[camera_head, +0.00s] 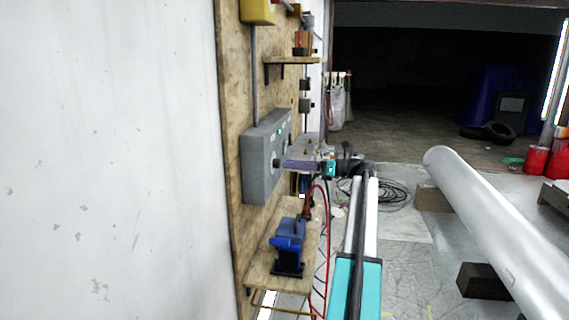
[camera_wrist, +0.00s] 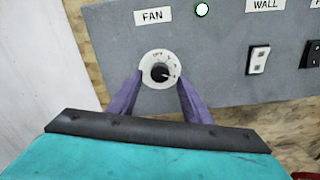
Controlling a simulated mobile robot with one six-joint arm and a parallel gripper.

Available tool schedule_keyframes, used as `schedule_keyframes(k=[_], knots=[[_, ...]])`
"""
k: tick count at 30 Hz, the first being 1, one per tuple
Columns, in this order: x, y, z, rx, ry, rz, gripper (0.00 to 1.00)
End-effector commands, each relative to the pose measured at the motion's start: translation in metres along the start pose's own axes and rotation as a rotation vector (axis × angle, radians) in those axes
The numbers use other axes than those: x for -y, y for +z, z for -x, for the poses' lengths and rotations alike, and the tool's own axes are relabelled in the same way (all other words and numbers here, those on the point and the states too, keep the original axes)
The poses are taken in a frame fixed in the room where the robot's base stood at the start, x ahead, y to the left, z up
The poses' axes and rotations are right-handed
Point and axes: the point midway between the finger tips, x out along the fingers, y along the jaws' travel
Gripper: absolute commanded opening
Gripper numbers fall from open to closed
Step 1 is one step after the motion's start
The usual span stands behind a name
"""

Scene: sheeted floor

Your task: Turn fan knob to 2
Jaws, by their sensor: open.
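The fan knob (camera_wrist: 159,73) is a black knob on a round white dial with small markings, set in a grey panel (camera_wrist: 215,60) under a "FAN" label (camera_wrist: 153,16). The dial's top mark seems to read "OFF"; which number the knob points to is too small to tell. My gripper (camera_wrist: 159,90) is open in the wrist view, its two purple fingers on either side of the dial's lower half. Contact with the knob cannot be told. In the head view the grey control box (camera_head: 257,165) hangs on a wooden board, and my gripper (camera_head: 284,164) reaches its face from the right.
Below the box, a shelf (camera_head: 262,278) holds a blue vise-like tool (camera_head: 288,245) and a red cable (camera_head: 326,215). A large pipe (camera_head: 490,210) lies at right.

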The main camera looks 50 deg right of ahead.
Motion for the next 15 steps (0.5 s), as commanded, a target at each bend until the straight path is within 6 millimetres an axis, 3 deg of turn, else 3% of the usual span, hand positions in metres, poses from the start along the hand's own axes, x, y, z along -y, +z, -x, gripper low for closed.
schedule_keyframes(k=[6,15], knots=[[-0.001,0.001,-0.025,-0.001,0.0,0.0,0.45],[0.0,0.0,-0.034,-0.001,0.0,0.001,0.45]])
